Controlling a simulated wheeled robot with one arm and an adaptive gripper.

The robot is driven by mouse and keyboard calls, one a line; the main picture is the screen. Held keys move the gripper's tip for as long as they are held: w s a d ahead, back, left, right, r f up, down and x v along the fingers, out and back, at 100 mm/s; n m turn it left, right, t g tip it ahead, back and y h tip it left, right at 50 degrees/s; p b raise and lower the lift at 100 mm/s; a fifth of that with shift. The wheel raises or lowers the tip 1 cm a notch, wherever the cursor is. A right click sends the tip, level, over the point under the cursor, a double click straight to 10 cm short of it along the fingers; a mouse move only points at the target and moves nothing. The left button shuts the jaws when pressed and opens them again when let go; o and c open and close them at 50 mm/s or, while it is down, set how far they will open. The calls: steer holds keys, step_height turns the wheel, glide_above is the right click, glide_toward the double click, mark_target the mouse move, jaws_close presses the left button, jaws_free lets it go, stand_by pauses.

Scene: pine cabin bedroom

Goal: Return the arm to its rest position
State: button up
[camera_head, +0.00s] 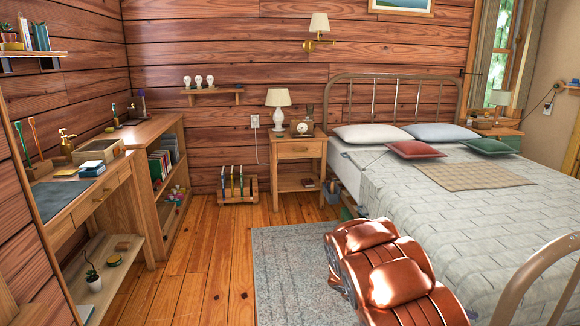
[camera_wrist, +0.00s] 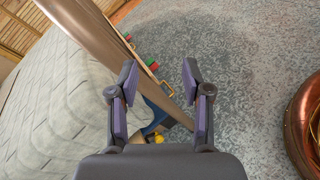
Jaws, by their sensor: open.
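My gripper (camera_wrist: 158,76) shows in the wrist view, its two purple-grey fingers apart with nothing held between them. It is over the grey rug (camera_wrist: 230,55), beside the bed (camera_wrist: 45,110). A thick metal bed rail (camera_wrist: 88,32) runs diagonally behind the fingers; its distance from them is hard to tell. My gripper cannot be made out in the head view.
The bed cover (camera_head: 440,205) fills the right of the head view, with a curved metal footboard (camera_head: 535,280) near the front. A nightstand (camera_head: 297,148) stands at the back. A desk (camera_head: 70,205) and shelf unit (camera_head: 150,135) line the left. Wooden floor (camera_head: 205,260) there is clear.

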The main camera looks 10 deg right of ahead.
steer(key=s+a+r+m+y+p, duration=0.3)
steer(key=s+a+r+p, duration=0.25)
steer(key=r, duration=0.35)
steer(key=s+a+r+m+y+p, duration=0.2)
steer(key=s+a+r+y+p, duration=0.1)
steer(key=s+a+r+p, duration=0.4)
steer(key=s+a+r+m+t+y+p, duration=0.1)
steer(key=s+a+r+t+y+p, duration=0.1)
steer(key=s+a+r+p, duration=0.3)
steer(key=s+a+r+m+t+y+p, duration=0.1)
steer(key=s+a+r+y+p, duration=0.4)
steer(key=a+r, duration=0.8)
steer(key=t+p, duration=0.1)
steer(key=p, duration=0.2)
steer(key=shift+s+a+m+t+y, duration=0.3)
steer(key=shift+s+m, duration=0.05)
steer(key=shift+m, duration=0.05)
steer(key=shift+c, duration=0.3)
steer(key=shift+c, duration=0.4)
steer(key=shift+d, duration=0.15)
